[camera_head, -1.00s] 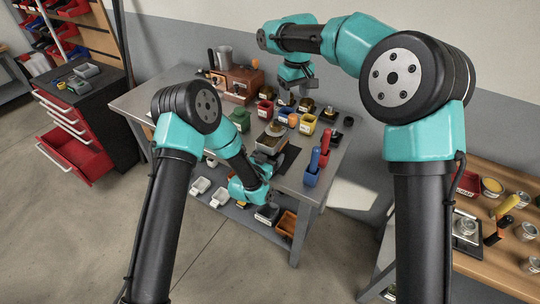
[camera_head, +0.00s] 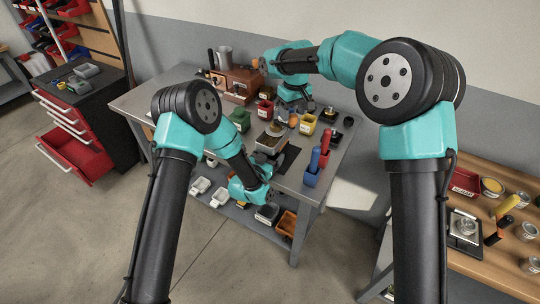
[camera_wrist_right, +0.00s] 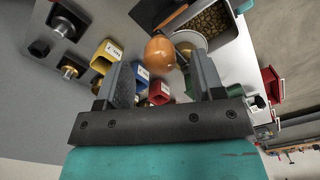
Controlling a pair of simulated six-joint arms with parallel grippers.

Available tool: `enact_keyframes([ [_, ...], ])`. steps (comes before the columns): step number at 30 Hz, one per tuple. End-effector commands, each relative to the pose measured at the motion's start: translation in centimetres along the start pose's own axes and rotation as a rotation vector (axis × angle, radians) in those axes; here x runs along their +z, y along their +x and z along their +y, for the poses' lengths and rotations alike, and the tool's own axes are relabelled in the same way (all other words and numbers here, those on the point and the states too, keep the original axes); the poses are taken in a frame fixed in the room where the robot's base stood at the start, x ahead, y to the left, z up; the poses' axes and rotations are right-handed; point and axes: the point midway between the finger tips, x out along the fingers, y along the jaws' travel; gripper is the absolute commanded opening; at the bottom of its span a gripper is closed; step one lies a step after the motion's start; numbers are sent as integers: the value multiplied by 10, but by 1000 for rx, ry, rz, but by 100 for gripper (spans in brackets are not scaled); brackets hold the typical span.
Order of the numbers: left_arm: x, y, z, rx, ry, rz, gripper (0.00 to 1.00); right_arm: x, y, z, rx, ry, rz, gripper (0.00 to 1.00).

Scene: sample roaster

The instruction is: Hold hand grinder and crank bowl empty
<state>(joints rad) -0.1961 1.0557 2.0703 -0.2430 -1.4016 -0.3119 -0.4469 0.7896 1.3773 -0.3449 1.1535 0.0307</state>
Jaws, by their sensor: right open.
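The orange wooden knob (camera_wrist_right: 160,53) in the right wrist view looks like the crank knob of the hand grinder. It shows between the fingers of my right gripper (camera_wrist_right: 170,75), which is open and not closed on it. A round metal rim (camera_wrist_right: 190,38) lies behind the knob, beside a grey container of brown beans (camera_wrist_right: 207,22). That container also shows in the head view (camera_head: 270,143) near the table's front. My right gripper (camera_head: 285,112) is low over the table among the small pots. My left wrist is at the table's front edge; its fingers are not clear. The grinder body is mostly hidden.
Coloured pots stand close by: yellow (camera_head: 308,124), red (camera_head: 264,109) and green (camera_head: 240,120). A wooden box (camera_head: 240,80) is at the back. A second bench (camera_head: 480,262) is at the right.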

Motion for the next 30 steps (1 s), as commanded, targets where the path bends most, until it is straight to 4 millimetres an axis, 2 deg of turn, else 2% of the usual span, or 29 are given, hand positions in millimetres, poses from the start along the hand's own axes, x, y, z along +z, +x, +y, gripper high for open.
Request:
enact_keyframes([
  [3, -1, 0, 0, 0, 0, 1, 51, 0, 14, 0, 0, 1, -2, 62],
  [9, -1, 0, 0, 0, 0, 2, 51, 0, 30, 0, 0, 2, -1, 62],
  [21, -1, 0, 0, 0, 0, 2, 51, 0, 34, 0, 0, 1, -1, 61],
  [30, -1, 0, 0, 0, 0, 2, 51, 0, 34, 0, 0, 1, -1, 32],
])
